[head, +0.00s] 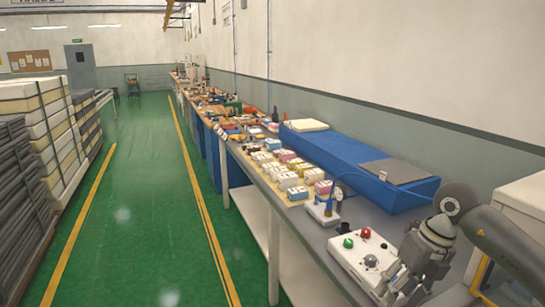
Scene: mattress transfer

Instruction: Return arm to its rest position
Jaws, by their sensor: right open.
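My right arm comes in from the right edge, bent over the near end of the long workbench (288,222). Its gripper (396,286) points down, open, at the bottom right, close beside a white control box (350,250) with red and green buttons. I cannot tell whether the gripper touches the box. No object shows between its fingers, though they are small and partly hidden. My left gripper is not in view.
A blue mattress-like block (340,150) with a grey pad (398,171) lies along the wall side of the bench. Small boxes (290,180) and a blue-posted device (323,208) stand nearby. Stacked mattresses (40,130) stand left. The green aisle (140,200) is clear.

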